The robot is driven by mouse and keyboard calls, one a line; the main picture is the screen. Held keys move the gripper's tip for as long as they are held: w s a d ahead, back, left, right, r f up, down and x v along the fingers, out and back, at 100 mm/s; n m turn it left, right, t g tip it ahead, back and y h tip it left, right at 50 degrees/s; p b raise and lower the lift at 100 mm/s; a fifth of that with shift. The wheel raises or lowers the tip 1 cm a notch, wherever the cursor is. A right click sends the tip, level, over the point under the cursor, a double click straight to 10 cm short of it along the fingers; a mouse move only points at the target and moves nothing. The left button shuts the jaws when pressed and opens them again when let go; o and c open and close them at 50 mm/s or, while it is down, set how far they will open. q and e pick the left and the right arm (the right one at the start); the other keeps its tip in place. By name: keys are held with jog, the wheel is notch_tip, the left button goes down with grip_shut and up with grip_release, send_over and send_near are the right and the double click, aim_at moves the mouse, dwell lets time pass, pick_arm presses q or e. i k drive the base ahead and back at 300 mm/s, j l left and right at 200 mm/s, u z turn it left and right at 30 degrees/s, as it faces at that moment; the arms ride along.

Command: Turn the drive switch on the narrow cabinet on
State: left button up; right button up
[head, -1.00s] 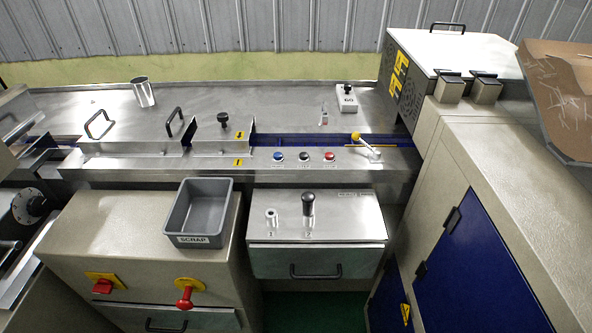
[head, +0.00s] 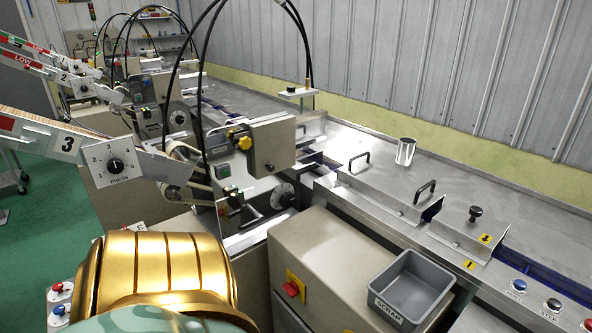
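A beige cabinet (head: 325,258) stands in the middle of the head view, below the steel machine bed. On its front is a red switch (head: 292,288) on a yellow plate. A sliver of a second yellow plate (head: 348,331) shows at the bottom edge, its switch cut off. I cannot read labels on these switches or tell which one is the drive switch. Neither gripper is in view; a gold and pale green part of my own body fills the lower left.
A grey SCRAP bin (head: 412,284) sits on the cabinet top. A metal cup (head: 405,151) and black handles are on the steel bed (head: 470,185). Blue, black and red buttons (head: 553,305) are at lower right. Machine units with black hoses and numbered dials (head: 115,165) stand at left.

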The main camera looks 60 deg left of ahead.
aim_at(291, 287)
jog(key=u, duration=0.5)
jog(key=j+u, duration=0.15)
jog(key=u, duration=1.3)
jog(key=i+j, duration=0.05)
jog(key=i, duration=0.05)
